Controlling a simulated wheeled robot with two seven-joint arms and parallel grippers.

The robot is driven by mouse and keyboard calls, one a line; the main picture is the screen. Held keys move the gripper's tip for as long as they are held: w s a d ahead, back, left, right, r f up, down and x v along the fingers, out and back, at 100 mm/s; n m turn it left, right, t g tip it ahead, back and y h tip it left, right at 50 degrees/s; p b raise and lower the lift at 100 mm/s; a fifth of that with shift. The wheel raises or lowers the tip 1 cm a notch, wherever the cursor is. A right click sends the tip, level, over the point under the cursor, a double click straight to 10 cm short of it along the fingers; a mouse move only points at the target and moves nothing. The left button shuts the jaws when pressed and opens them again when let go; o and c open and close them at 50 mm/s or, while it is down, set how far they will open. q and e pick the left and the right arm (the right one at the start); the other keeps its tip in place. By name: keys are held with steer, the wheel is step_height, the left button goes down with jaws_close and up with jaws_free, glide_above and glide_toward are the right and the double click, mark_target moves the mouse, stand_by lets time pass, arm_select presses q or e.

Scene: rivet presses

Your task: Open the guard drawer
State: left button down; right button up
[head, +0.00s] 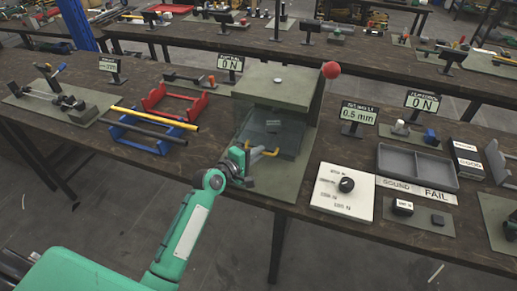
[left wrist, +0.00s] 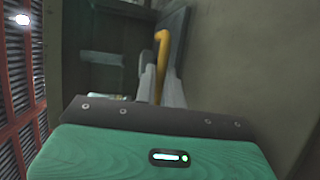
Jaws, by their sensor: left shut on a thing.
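The rivet press (head: 277,87) is a grey-green box on a green base plate, with a red ball (head: 331,70) at its upper right. Its guard drawer (head: 272,135) is a dark, see-through front below the top block, with a yellow handle (head: 263,152). My left gripper (head: 249,158) is at the handle's left part. In the left wrist view the fingers (left wrist: 162,75) are shut on the yellow handle (left wrist: 161,50), which stands upright in the picture. My right gripper is in neither view.
A white panel with a black knob (head: 346,184) stands right of the press. A grey tray (head: 417,166) and small displays stand on the dark table. The floor before the table is clear.

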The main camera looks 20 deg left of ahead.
arm_select(q)
steer(key=s+p, duration=0.1)
steer(key=s, duration=0.3)
steer(key=shift+s+r, duration=0.15)
steer(key=shift+s, duration=0.1)
steer(key=s+p, duration=0.1)
steer(key=s, duration=0.5)
steer(key=s+p, duration=0.1)
steer(key=s, duration=0.2)
steer(key=shift+s+a+f+p, duration=0.1)
steer(key=shift+a+f+p, duration=0.15)
steer(key=shift+p, duration=0.1)
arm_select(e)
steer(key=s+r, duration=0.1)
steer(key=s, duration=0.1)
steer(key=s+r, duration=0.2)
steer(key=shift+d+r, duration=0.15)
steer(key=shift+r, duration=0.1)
arm_select(q)
steer(key=c, duration=1.5)
jaws_free()
steer(key=shift+r, duration=0.1)
steer(key=shift+s, duration=0.1)
steer(key=b+v, duration=0.3)
steer(key=v, duration=1)
steer(key=shift+s+a, duration=0.2)
steer(key=shift+s, duration=0.05)
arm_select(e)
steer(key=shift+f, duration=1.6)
